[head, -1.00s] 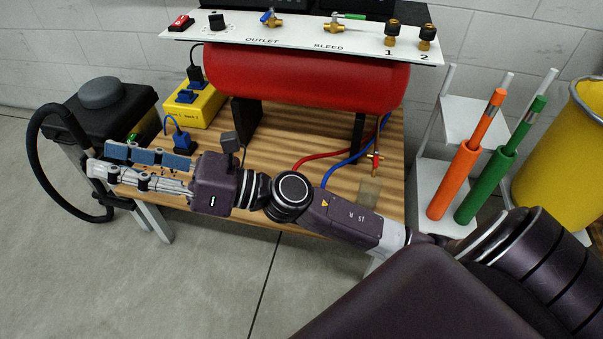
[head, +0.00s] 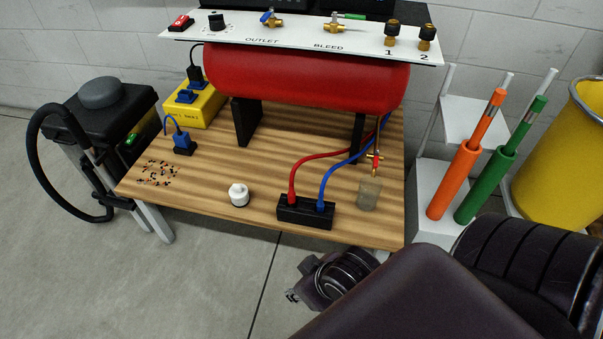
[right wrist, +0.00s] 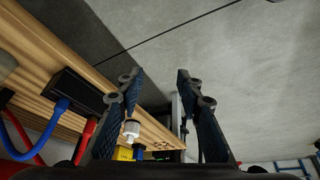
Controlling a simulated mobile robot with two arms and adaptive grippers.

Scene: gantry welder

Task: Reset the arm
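My right gripper (right wrist: 158,78) shows in the right wrist view with its two fingers apart and nothing between them. It is beside the wooden table (right wrist: 35,50), whose edge runs along the left, with bare floor behind the fingertips. In the head view, a folded dark purple part of my right arm (head: 345,278) is low, in front of the table's near edge and off the tabletop. The right fingers cannot be made out there. My left gripper is in neither view.
The wooden table (head: 225,150) carries a red tank (head: 305,80), a black hose block (head: 305,212), a white knob-like piece (head: 238,195), a clear cup (head: 369,193) and scattered small bits (head: 157,174). Orange (head: 455,180) and green (head: 485,187) tubes stand right. Floor in front is clear.

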